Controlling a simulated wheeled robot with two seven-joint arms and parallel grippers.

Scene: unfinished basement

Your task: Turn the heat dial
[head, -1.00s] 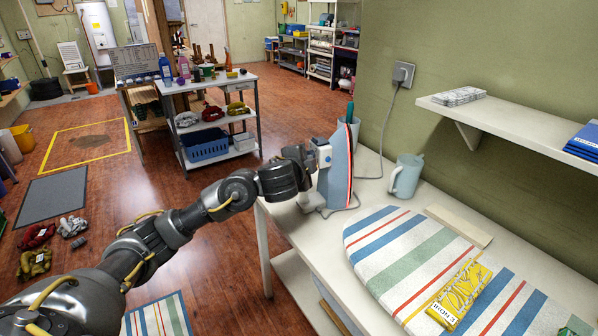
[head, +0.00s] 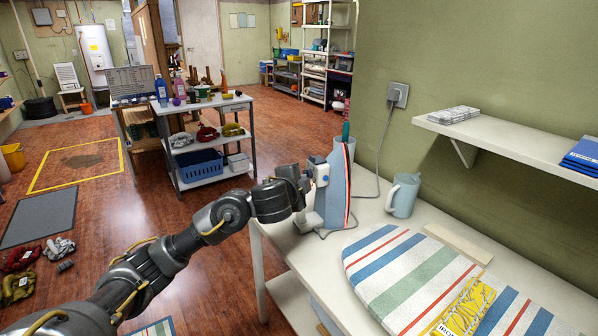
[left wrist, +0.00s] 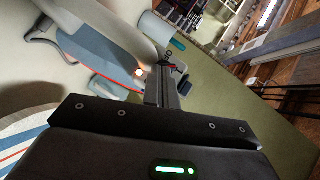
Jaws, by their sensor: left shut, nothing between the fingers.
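The iron (head: 338,187) stands upright on the white table, blue-grey with a red-orange edge line. It also shows in the left wrist view (left wrist: 95,62), where a small orange light glows on it. My left gripper (head: 314,172) is at the iron's left side in the head view. In the left wrist view its fingers (left wrist: 163,82) are closed together and empty, with their tips over or against the iron near the light. I cannot tell whether they touch it. The heat dial cannot be made out clearly; the fingers may hide it. My right gripper is not in view.
A striped ironing board (head: 400,270) lies on the table with a yellow packet (head: 466,305) on it. A blue-grey jug (head: 404,195) stands right of the iron. The iron's cord runs to a wall socket (head: 397,95). A shelf (head: 500,135) juts from the wall.

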